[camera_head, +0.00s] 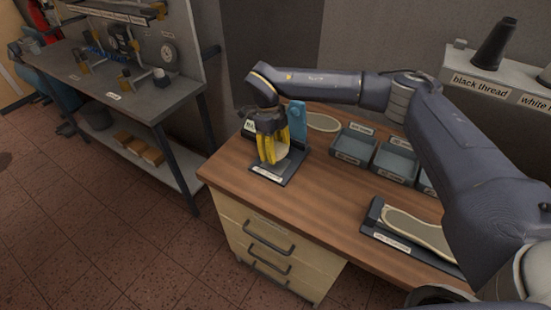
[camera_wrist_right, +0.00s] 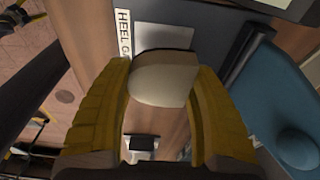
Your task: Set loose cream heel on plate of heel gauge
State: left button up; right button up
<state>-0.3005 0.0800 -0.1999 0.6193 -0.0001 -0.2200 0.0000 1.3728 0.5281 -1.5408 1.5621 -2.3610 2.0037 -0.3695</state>
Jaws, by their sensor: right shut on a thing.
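My right gripper (camera_head: 272,150) has yellow fingers and is shut on the cream heel (camera_head: 282,153). The heel also shows between the fingers in the right wrist view (camera_wrist_right: 162,78). The gripper holds it over the heel gauge (camera_head: 264,175), a dark base with a blue upright at its back right. In the right wrist view a light grey plate (camera_wrist_right: 165,36) lies beside the "HEEL G..." label and is partly hidden by the heel. I cannot tell whether the heel touches the plate. My left gripper is not in view.
Grey-blue bins (camera_head: 353,146) stand behind on the wooden bench (camera_head: 310,195), with a pale sole shape (camera_head: 322,122) to their left. A dark tray with a sole-shaped piece (camera_head: 418,230) lies front right. The bench middle is clear. A grey workbench (camera_head: 130,98) stands apart at left.

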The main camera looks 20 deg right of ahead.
jog(key=shift+f, duration=2)
jog(key=shift+f, duration=0.15)
jog(key=o, duration=1.2)
jog(key=shift+c, duration=0.2)
jog(key=r, duration=0.4)
jog(key=w+r, duration=0.1)
jog(key=r, duration=0.3)
jog(key=a+r, duration=0.1)
jog(key=r, duration=0.3)
jog(key=shift+w+r, duration=0.1)
jog(key=shift+w, duration=0.05)
